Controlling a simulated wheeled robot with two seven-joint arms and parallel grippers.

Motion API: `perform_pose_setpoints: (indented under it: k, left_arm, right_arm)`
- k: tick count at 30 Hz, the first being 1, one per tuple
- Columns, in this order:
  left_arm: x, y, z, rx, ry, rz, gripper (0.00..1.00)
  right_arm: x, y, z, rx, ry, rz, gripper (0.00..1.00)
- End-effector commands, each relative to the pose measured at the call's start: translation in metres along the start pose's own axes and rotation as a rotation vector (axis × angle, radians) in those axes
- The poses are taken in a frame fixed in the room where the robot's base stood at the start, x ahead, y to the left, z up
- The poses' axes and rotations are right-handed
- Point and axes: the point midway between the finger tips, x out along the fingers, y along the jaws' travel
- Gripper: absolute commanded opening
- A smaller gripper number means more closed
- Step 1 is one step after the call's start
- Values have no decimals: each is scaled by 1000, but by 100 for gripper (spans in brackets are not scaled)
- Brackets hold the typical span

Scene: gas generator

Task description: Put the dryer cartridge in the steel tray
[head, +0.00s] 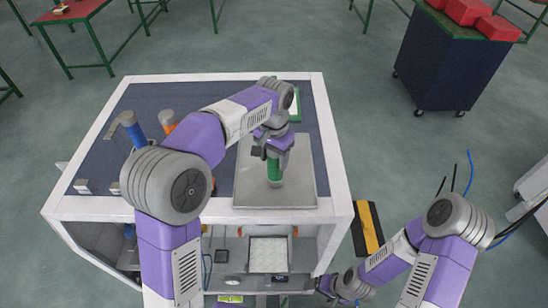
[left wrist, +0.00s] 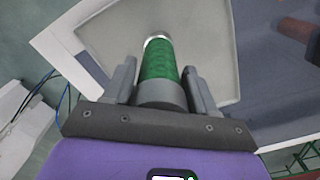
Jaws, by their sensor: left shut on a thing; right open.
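The dryer cartridge is a green cylinder (head: 274,168) with silver-grey ends, held upright or nearly so over the steel tray (head: 300,178). My left gripper (head: 272,150) is shut on its upper part. The left wrist view shows the green cartridge (left wrist: 158,62) between the two fingers (left wrist: 160,88), with the grey tray (left wrist: 205,35) behind its far end. I cannot tell whether its lower end touches the tray. My right gripper (head: 335,287) is low by the front right of the bench, open and partly hidden.
The tray lies on a white-framed bench (head: 335,150) with a dark blue top. A blue cylinder (head: 135,136) and an orange one (head: 167,123) stand at left, partly behind my left arm. A lower shelf holds a pale square item (head: 267,255). A dark cart (head: 447,65) stands back right.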

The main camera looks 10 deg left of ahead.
Motion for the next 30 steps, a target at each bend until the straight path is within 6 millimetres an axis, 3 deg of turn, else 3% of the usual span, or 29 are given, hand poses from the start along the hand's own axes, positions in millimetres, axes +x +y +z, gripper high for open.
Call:
perform_pose_setpoints:
  k: [12, 13, 17, 26, 30]
  left_arm:
    - [6, 0, 0, 0, 3, 0, 12]
    - [6, 0, 0, 0, 2, 0, 61]
    - [6, 0, 0, 0, 1, 0, 81]
    - [4, 0, 0, 0, 2, 0, 81]
    - [-8, 0, -1, 0, 4, 0, 81]
  right_arm:
    - [2, 1, 0, 0, 0, 0, 86]
    - [2, 0, 0, 0, 0, 0, 86]
    - [1, 0, 0, 0, 0, 0, 86]
    - [0, 0, 0, 0, 0, 0, 86]
    - [-1, 0, 0, 0, 0, 0, 86]
